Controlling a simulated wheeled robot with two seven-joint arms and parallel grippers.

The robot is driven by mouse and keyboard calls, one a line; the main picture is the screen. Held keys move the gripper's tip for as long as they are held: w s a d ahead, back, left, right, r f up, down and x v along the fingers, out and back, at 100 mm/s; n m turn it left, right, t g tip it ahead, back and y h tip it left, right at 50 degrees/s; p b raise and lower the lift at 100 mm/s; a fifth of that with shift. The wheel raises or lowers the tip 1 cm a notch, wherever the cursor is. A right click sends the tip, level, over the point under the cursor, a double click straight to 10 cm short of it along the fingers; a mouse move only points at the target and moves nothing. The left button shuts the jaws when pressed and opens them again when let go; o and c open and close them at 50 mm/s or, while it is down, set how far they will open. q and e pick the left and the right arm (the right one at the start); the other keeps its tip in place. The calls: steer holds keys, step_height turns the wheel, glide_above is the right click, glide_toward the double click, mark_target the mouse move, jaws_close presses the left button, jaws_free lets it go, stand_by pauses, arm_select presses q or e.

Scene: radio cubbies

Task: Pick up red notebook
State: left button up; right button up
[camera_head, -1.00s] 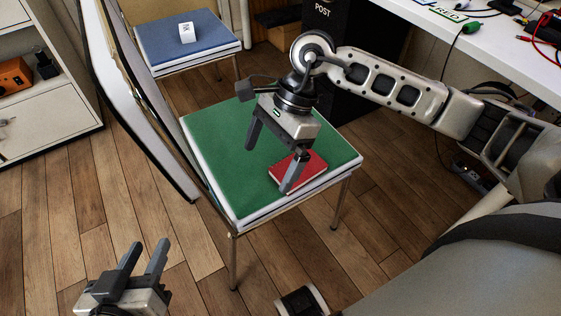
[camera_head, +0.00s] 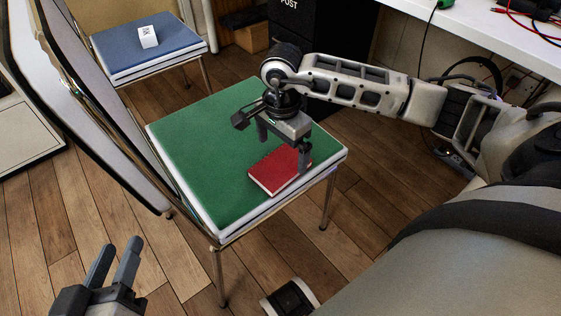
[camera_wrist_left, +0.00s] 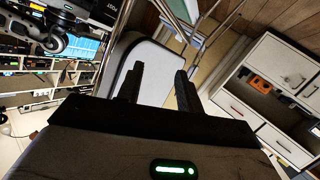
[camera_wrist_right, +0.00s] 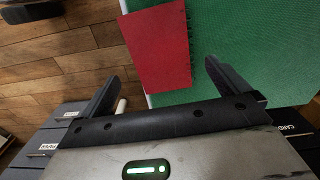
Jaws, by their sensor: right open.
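The red notebook (camera_head: 278,171) lies flat on the green seat (camera_head: 205,150) of a metal-legged chair, near the seat's front right edge. My right gripper (camera_head: 284,154) is open and points down just above the notebook, partly in front of its back right part. In the right wrist view the notebook (camera_wrist_right: 158,47) lies beyond and between the open fingers (camera_wrist_right: 160,90), and part of it reaches past the seat's edge. My left gripper (camera_head: 113,262) is open and empty at the lower left of the head view, well away from the chair. Its open fingers also show in the left wrist view (camera_wrist_left: 158,85).
A blue seat (camera_head: 115,55) bearing a small white block (camera_head: 148,37) stands behind at the left. A tall chair back (camera_head: 95,95) rises along the green seat's left side. A white desk (camera_head: 470,35) is at the upper right. Wooden floor (camera_head: 70,210) is open at the left.

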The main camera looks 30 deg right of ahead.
mark_target(280, 165)
steer(key=shift+f, duration=0.45)
step_height(280, 165, down, 4)
steer(key=shift+a+r+b, duration=0.1)
steer(key=shift+r+b, duration=0.05)
steer(key=shift+b, duration=0.85)
steer(key=shift+w+f, duration=0.1)
steer(key=shift+f, duration=0.15)
steer(key=c, duration=1.1)
arm_select(q)
steer(key=shift+w+d+r+n+t+h, duration=0.15)
steer(key=shift+d+r+n+t+h, duration=0.2)
steer(key=shift+r, duration=0.2)
arm_select(e)
steer(key=shift+r, duration=0.1)
arm_select(q)
steer(key=shift+a, duration=0.1)
